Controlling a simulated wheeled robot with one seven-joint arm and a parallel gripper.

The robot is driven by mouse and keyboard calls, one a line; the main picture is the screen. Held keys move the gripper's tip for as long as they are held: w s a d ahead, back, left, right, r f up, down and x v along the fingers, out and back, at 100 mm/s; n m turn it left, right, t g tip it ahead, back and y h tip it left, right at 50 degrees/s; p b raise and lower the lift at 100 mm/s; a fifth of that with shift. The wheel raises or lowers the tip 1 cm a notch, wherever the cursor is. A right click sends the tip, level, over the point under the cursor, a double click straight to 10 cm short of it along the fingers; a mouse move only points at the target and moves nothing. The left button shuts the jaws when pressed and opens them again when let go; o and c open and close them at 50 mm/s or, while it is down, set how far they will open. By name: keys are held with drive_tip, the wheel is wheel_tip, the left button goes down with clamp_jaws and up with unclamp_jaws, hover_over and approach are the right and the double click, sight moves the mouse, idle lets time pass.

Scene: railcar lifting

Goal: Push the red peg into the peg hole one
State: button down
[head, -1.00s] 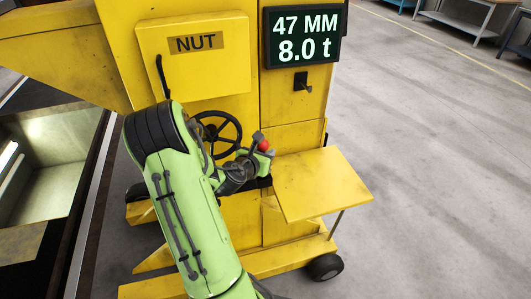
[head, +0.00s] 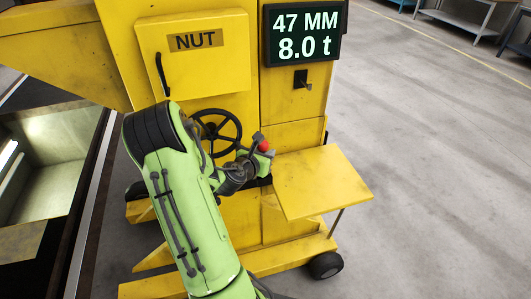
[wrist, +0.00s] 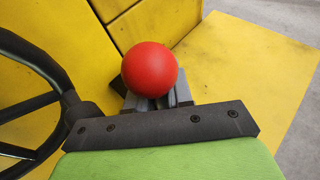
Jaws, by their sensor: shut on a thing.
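The red peg shows as a round red ball head (wrist: 149,70) in the wrist view, right at the jaws. It also shows small in the head view (head: 264,146). My gripper (wrist: 158,101) is shut on the peg, just below the ball. In the head view my gripper (head: 258,143) is in front of the yellow machine, between the handwheel and the side shelf. The peg's shank and the peg hole are hidden; I cannot tell whether the peg touches the machine.
A black handwheel (head: 234,123) is close at the left of my gripper. A yellow shelf (head: 322,182) sticks out at its right. Above are a door marked NUT (head: 205,75) and a display (head: 302,32) reading 47 MM, 8.0 t. Open floor lies to the right.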

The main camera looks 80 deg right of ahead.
drive_tip(key=shift+f+b, duration=0.55)
drive_tip(key=shift+f, duration=0.2)
drive_tip(key=c, duration=0.9)
unclamp_jaws()
drive_tip(key=shift+c, duration=0.2)
drive_tip(key=b+v, duration=0.7)
drive_tip(key=v, duration=0.8)
drive_tip(key=shift+a+b, duration=0.35)
drive_tip(key=shift+b, duration=0.05)
drive_tip(key=shift+w+r, duration=0.1)
